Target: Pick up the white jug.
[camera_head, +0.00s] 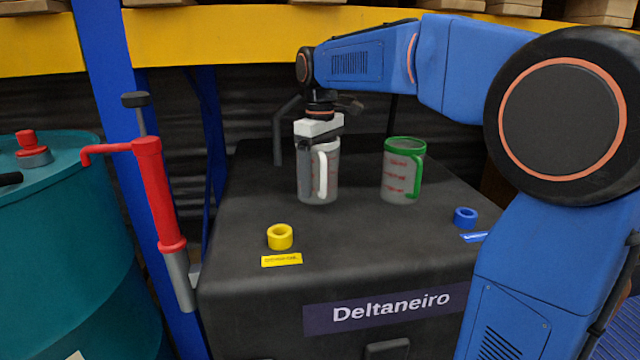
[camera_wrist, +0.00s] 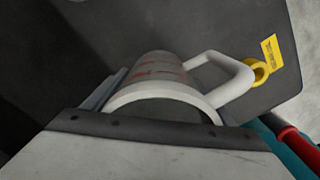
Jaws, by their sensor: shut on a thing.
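The white jug (camera_head: 330,178) is a clear measuring jug with red marks, a white rim and a white handle. It is upright on or just above the black case top, left of the green-handled jug; I cannot tell if its base touches. My gripper (camera_head: 318,150) comes down over it from above and is shut on it, one finger showing down its near side. In the wrist view the jug (camera_wrist: 160,75) sits between the fingers, with its handle to the right. The lower part of the grip is partly hidden by the gripper body.
A green-handled jug (camera_head: 402,170) stands close on the right. A yellow ring (camera_head: 280,237) and a blue ring (camera_head: 465,217) lie nearer the front of the black case (camera_head: 240,280). A black tap-like pipe (camera_head: 279,140) rises behind. A red hand pump (camera_head: 155,190) and teal drum (camera_head: 70,250) stand left.

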